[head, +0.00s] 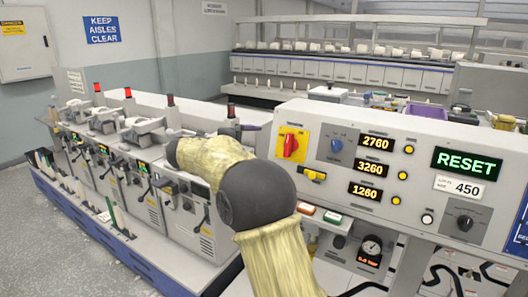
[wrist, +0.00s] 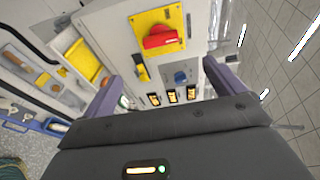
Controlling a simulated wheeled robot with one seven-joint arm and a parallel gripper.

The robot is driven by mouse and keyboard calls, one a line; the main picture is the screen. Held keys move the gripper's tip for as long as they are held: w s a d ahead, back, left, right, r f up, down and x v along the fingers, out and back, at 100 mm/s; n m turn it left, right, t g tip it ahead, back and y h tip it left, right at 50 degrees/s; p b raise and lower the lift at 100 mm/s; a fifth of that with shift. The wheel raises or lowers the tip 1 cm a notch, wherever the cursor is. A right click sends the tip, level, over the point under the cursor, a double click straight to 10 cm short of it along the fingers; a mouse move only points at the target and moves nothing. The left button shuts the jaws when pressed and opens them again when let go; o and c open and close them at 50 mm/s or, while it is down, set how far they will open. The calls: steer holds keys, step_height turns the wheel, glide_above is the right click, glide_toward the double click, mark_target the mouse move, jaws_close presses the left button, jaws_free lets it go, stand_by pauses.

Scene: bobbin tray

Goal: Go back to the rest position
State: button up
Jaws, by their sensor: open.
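My gripper (wrist: 160,78) is open in the wrist view, its two purple-grey fingers spread wide with nothing visible between them. Beyond the fingers is the control panel (wrist: 203,28) with a red rotary switch (wrist: 160,37) on a yellow plate, a blue knob (wrist: 180,77) and lit orange displays. In the head view my sleeved arm reaches over the machine front, with its dark joint left of the panel (head: 400,113). The gripper cannot be made out clearly there.
A row of winding units (head: 110,150) runs along the left of the head view, close to my arm. A pressure gauge (head: 371,247) sits below the panel. In the wrist view, trays with a yellow bin (wrist: 82,60) are at left.

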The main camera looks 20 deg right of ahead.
steer(key=v, duration=0.2)
steer(key=shift+s+a, duration=0.1)
steer(key=shift+a, duration=0.15)
steer(key=shift+r, duration=0.1)
